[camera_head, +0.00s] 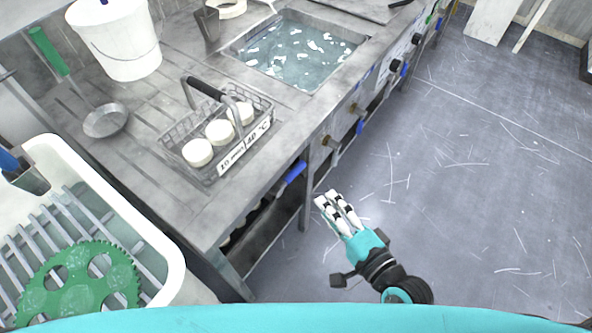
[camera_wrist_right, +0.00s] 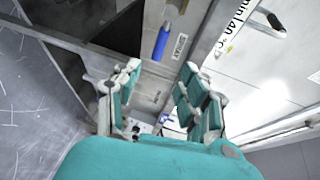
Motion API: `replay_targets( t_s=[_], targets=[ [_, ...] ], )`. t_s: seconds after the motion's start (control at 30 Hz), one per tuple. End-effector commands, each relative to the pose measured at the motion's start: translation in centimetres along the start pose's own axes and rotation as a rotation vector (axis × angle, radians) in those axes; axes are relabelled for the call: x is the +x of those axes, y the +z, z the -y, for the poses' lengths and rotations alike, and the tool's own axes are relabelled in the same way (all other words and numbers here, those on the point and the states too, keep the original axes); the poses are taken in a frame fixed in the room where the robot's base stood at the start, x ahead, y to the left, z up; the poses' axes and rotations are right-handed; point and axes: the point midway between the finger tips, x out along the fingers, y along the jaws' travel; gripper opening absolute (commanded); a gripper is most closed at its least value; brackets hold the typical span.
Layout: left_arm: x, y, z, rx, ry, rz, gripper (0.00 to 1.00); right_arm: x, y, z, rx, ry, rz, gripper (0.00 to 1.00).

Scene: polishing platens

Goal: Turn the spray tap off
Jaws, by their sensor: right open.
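A blue lever handle (camera_head: 292,172), which looks like the spray tap, sits on the front of the grey bench below the wire basket. It also shows in the right wrist view (camera_wrist_right: 162,40), pointing along the panel beside a small label that seems to read "SPRAY". My right gripper (camera_head: 328,197) is open and empty, in front of the bench and to the lower right of the handle. In the right wrist view the white and teal fingers (camera_wrist_right: 160,100) are spread apart, and the handle lies beyond them, untouched. My left gripper is not in view.
More taps line the bench front, including another blue handle (camera_head: 360,128) and a brass fitting (camera_head: 326,141). A wire basket (camera_head: 172,138) with white pucks and a water-filled sink (camera_head: 297,52) are on top. A white tub (camera_head: 172,262) stands at lower left.

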Motion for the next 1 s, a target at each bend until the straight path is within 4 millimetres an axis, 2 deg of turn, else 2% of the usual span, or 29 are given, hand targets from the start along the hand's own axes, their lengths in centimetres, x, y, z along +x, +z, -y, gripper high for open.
replay_targets(
  t_s=[0.1,0.5,0.7,1.0],
  targets=[
    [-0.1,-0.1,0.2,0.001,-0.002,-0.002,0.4,2.8,0.0,0.2,0.001,-0.004,0.0,0.42],
    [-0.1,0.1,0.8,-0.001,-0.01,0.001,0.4,11.1,0.0,0.0,-0.002,-0.001,0.0,0.42],
    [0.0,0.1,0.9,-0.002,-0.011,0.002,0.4,13.3,0.0,-0.1,-0.003,0.001,-0.001,0.42],
    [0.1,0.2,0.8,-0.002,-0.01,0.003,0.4,13.9,0.0,-0.1,-0.003,0.002,0.0,0.42]
  ],
)
